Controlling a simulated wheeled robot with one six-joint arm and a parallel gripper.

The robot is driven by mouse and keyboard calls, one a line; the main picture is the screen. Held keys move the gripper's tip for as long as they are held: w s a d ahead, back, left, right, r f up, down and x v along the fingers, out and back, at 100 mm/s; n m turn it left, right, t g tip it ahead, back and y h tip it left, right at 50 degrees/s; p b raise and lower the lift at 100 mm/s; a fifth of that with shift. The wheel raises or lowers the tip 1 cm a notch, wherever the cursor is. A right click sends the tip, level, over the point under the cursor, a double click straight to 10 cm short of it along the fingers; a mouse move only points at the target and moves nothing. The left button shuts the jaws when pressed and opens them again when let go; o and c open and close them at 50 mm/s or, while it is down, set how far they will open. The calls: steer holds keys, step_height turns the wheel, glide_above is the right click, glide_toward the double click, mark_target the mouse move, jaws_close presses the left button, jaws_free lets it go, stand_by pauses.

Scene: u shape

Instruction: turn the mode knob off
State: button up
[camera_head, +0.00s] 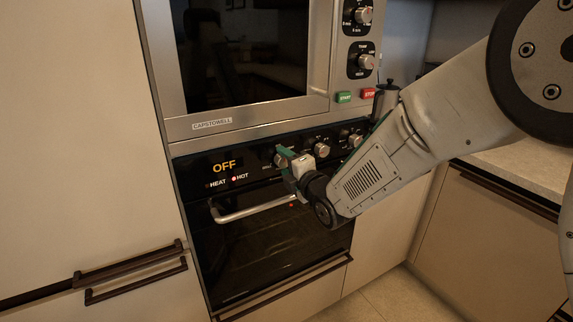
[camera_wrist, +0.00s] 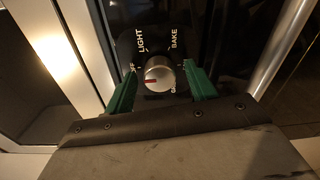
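The mode knob (camera_wrist: 160,73) is a round silver knob on a black panel, with LIGHT and BAKE printed around it and a partly hidden label, likely OFF, at the left. Its red mark points left, slightly below that label. In the head view the knob (camera_head: 281,160) is the leftmost on the oven panel, partly behind my gripper (camera_head: 285,167). My gripper's green fingers stand apart on either side of the knob in the wrist view (camera_wrist: 159,72), with gaps visible. The oven display (camera_head: 224,166) reads OFF, and a red light glows by HOT.
Two more knobs (camera_head: 322,149) (camera_head: 355,140) sit to the right on the panel. The oven handle (camera_head: 250,211) runs below my gripper. A microwave (camera_head: 212,125) with its own knobs and green and red buttons is above. A counter (camera_head: 530,160) stands at the right.

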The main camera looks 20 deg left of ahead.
steer(key=v, duration=0.7)
steer(key=shift+s+d, duration=0.25)
steer(key=shift+d, duration=0.1)
step_height(320, 180, down, 8)
steer(key=d+m+g+h, duration=0.2)
steer(key=d+m+h, duration=0.1)
steer(key=m+h, duration=0.15)
steer(key=s+d+f+m+g+h, duration=0.1)
steer(key=s+d+m+g+h, duration=0.3)
steer(key=d+m, duration=0.65)
steer(key=s+d+r+m+g+h, duration=0.1)
steer(key=s+d+r+m, duration=0.3)
steer(key=s+d, duration=0.4)
steer(key=s+d+r+m+g+h, duration=0.1)
steer(key=s+d+r+m+h, duration=0.1)
steer(key=s+d+r+m, duration=0.3)
steer(key=s+d+r+m+g+h, duration=0.2)
steer(key=s+d+r+m, duration=0.3)
steer(key=s+d, duration=0.8)
steer(key=d+m, duration=0.1)
steer(key=d, duration=0.3)
steer(key=shift+d+r, duration=0.2)
steer(key=shift+d, duration=0.15)
